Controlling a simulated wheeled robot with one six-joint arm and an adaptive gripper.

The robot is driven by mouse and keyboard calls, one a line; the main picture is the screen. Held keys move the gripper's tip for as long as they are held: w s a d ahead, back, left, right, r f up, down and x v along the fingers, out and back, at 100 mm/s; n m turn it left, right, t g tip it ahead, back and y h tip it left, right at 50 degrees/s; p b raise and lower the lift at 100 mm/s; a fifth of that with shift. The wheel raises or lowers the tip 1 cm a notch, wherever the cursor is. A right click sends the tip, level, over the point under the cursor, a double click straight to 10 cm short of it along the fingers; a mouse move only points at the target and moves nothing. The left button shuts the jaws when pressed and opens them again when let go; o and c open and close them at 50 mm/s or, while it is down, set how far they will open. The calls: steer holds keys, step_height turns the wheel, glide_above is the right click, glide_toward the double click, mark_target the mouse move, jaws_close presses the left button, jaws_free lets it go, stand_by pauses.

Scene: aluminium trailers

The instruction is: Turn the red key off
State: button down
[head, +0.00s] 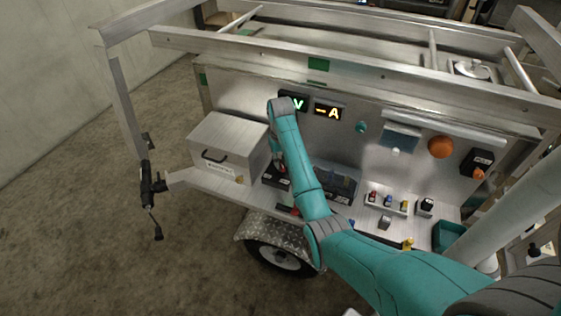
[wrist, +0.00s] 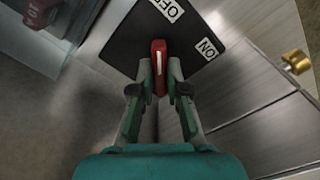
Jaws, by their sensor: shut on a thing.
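The red key (wrist: 158,58) stands on a black plate (wrist: 128,42) in the wrist view, with a white line along its top. The plate carries a white OFF label (wrist: 168,9) above the key and an ON label (wrist: 208,48) to its right. The white line points roughly up the picture, nearer the OFF label's side. My gripper (wrist: 159,86) is shut on the red key, one finger on each side. In the head view, the black plate (head: 275,177) shows partly beside my arm; the key itself is hard to make out there.
A metal box (head: 225,148) with a black handle stands left of the plate; its brass knob (wrist: 297,62) is close on the right in the wrist view. Black batteries (head: 336,184) are to the right. Displays (head: 327,111) marked V and A are on the panel above.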

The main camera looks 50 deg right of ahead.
stand_by(0.3)
steer(key=c, duration=1.2)
jaws_free()
steer(key=shift+o, duration=0.2)
